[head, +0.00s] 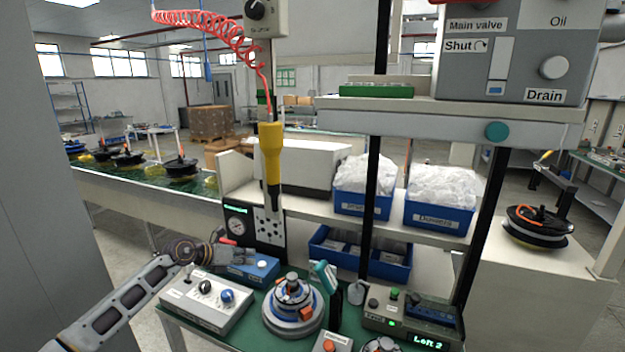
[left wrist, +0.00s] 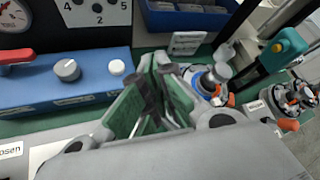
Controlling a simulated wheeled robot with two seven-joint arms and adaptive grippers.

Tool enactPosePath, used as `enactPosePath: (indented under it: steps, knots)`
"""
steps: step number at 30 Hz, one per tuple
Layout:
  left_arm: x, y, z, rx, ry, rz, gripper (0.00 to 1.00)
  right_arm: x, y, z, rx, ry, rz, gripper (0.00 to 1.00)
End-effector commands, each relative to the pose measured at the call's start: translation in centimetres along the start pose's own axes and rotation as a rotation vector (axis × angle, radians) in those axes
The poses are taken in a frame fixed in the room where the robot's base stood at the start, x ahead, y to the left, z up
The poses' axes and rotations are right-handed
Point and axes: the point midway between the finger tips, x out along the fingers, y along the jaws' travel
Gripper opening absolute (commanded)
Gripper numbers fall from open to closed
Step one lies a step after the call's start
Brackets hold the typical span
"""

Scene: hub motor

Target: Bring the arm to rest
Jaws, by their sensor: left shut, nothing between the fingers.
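My left arm comes in from the left in the head view, and its gripper (head: 228,252) is above the back left of the green bench, over the blue box (head: 255,268). In the left wrist view the green-padded fingers (left wrist: 152,98) are together with nothing between them. The gripper appears apart from the box, but the gap is hard to judge. The hub motor (head: 293,303), with blue and orange parts, sits on its round grey stand to the right of the gripper. It also shows in the left wrist view (left wrist: 205,80). My right gripper is not seen.
A grey control box (head: 205,301) with knobs lies below the gripper in the head view. A yellow hanging tool (head: 271,155), a gauge panel (head: 238,224), blue bins (head: 362,202) and black posts (head: 372,150) stand behind. A teal-handled tool (head: 325,280) stands beside the motor.

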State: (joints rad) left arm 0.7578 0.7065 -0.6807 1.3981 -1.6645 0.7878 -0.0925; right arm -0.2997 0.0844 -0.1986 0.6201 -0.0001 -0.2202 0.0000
Motion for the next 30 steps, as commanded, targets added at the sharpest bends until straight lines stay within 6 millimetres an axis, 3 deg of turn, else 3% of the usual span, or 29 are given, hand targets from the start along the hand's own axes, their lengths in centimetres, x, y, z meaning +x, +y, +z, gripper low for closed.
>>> enactPosePath:
  steps: [6, 15, 22, 30]
  knots:
    - [1.8, -6.2, -0.1, -0.149, -0.172, -0.17, 0.0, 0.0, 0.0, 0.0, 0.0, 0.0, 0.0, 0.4]
    - [1.3, -11.8, 0.6, -0.421, -0.408, -0.343, 0.0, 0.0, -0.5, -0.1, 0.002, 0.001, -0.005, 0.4]
    - [-0.4, -13.3, 0.8, -0.674, -0.575, -0.425, 0.0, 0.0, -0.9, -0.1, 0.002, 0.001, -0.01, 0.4]
    - [-2.9, -12.4, -0.1, -1.005, -0.754, -0.455, 0.0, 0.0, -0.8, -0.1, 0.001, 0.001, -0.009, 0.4]
